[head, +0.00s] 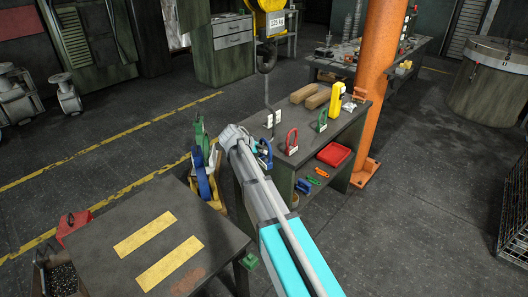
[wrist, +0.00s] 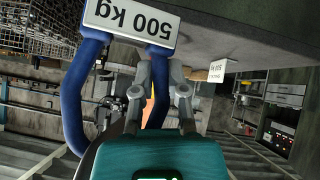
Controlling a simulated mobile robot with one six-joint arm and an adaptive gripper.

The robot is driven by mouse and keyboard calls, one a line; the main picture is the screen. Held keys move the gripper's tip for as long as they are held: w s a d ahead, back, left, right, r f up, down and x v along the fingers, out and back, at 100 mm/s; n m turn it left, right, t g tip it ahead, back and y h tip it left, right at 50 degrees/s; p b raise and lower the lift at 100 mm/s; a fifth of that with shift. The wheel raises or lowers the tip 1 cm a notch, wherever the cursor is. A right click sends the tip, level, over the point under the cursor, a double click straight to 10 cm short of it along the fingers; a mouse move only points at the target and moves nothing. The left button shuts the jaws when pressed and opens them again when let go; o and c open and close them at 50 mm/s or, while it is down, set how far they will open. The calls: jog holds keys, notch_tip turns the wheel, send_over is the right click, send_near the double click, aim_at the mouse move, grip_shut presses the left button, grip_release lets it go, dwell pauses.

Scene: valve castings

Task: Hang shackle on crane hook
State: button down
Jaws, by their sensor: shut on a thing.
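My gripper (head: 252,147) is at the left end of the workbench, its fingers partly hidden by my arm. In the wrist view its fingers (wrist: 162,88) are shut around one leg of a blue shackle (wrist: 76,105), whose white plate reads 500 kg. The blue shackle also shows in the head view (head: 265,155), partly hidden, at the bench's left edge.
The workbench (head: 345,136) bears a red shackle (head: 291,141), a green shackle (head: 322,121), wooden blocks (head: 318,99) and a yellow item (head: 337,98). A red tray (head: 334,154) sits lower. An orange column (head: 376,75) stands beside it.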

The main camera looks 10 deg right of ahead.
aim_at(259, 161)
jog(key=c, duration=0.6)
grip_release()
jog(key=shift+n+y, duration=0.4)
jog(key=shift+y, duration=0.1)
jog(key=s+a, duration=0.1)
jog(key=s+a+f, duration=0.1)
jog(key=a, duration=0.1)
jog(key=shift+s+a, duration=0.1)
jog(key=shift+s, duration=0.15)
jog(key=s+d+f+n+g+y, duration=0.1)
jog(key=s+f+n+g+y, duration=0.2)
jog(key=s, duration=1.1)
jog(key=s+d+f+n+g+y, duration=0.15)
jog(key=s+n+y, duration=0.25)
jog(key=s, duration=1)
jog(key=shift+n, duration=0.4)
jog(key=r+p, duration=1.8)
jog(key=shift+s+a+r, duration=0.1)
jog(key=shift+s+r, duration=0.05)
jog(key=shift+s, duration=0.25)
